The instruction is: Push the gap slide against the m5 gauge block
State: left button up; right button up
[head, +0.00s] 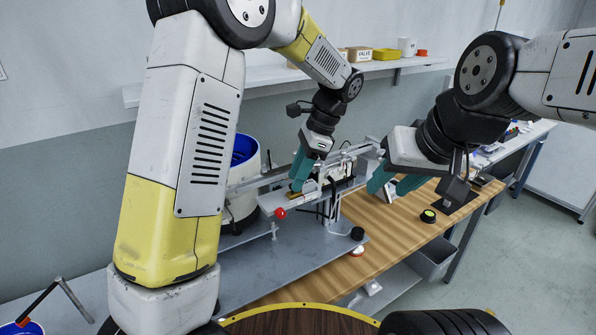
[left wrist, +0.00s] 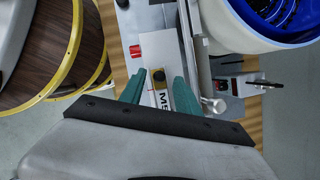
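My left gripper (head: 300,180) points down over the rail fixture (head: 262,203), its teal fingers partly overlapping in the head view. In the left wrist view the fingers (left wrist: 159,78) stand apart, one on each side of a pale strip marked with an M and a partly hidden character, likely the M5 gauge block (left wrist: 162,98). A dark round knob (left wrist: 159,75) sits between the fingertips. I cannot tell which part is the gap slide; a pale plate (left wrist: 160,48) lies just beyond the knob. My right gripper (head: 392,184) is open, right of the fixture.
A red knob (head: 281,213) is at the fixture's near end. A white bin with a blue inside (head: 241,155) stands close on the left. A black-and-green round item (head: 428,216) lies on the wooden bench (head: 395,240). A grey bin (head: 434,257) hangs at the bench edge.

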aim_at(308, 194)
pick_arm(q)
jog(key=v, duration=0.7)
jog(key=s+a+r+n+t+h, duration=0.2)
jog(key=s+a+r+n+h, duration=0.3)
jog(key=s+a, duration=0.35)
jog(key=s+a+n+t+h, duration=0.1)
jog(key=s+a+n+t, duration=0.4)
jog(key=s+n, duration=0.5)
jog(key=shift+s+a+f+h, duration=0.3)
jog(key=shift+s+a+f, duration=0.15)
jog(key=shift+s+a, duration=0.2)
jog(key=shift+o, duration=0.4)
